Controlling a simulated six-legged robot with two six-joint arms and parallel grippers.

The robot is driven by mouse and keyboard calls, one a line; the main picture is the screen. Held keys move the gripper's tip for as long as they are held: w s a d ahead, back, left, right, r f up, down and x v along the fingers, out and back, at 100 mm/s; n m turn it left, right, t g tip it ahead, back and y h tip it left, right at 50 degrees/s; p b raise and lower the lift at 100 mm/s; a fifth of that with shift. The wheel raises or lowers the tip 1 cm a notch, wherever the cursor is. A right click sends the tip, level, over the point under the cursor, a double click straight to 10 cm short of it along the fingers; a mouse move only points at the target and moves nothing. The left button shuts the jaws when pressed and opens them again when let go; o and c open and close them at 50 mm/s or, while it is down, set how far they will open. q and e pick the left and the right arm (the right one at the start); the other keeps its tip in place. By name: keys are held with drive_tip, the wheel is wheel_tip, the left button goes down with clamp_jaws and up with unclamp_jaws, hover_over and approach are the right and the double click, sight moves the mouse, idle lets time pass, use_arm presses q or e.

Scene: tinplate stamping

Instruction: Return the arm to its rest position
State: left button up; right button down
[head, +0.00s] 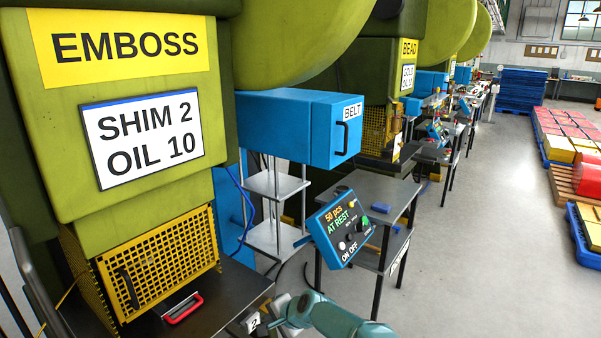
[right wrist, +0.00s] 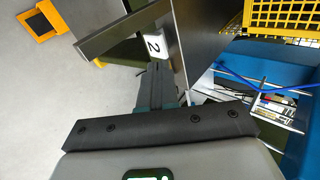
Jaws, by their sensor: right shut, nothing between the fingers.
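My right arm (head: 340,318) shows as teal links at the bottom centre of the head view, low in front of the emboss press. In the right wrist view my right gripper (right wrist: 157,85) has its dark fingers shut with nothing between them. They point toward a dark table edge with a white tag marked 2 (right wrist: 155,45); I cannot tell whether they touch it. The tag also shows at the bottom of the head view (head: 252,323). My left gripper is in neither view.
The green emboss press (head: 130,205) has a yellow mesh guard (head: 160,262) and a dark table (head: 220,300) with a red-handled item (head: 183,309). A blue control box (head: 340,228) reads AT REST. A grey side table (head: 372,195) stands behind. Open floor (head: 480,230) lies right.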

drive_tip(key=s+d+f+g+h, duration=0.3)
drive_tip(key=s+d+f, duration=1.1)
drive_tip(key=d, duration=0.3)
drive_tip(key=s+d+f+n+g, duration=0.1)
drive_tip(key=s+n, duration=0.2)
drive_tip(key=s, duration=1)
drive_tip(key=s+d+f+n+g, duration=0.1)
drive_tip(key=s+n, duration=0.2)
drive_tip(key=s, duration=1.1)
drive_tip(key=shift+d+f, duration=0.2)
drive_tip(key=shift+d, duration=0.15)
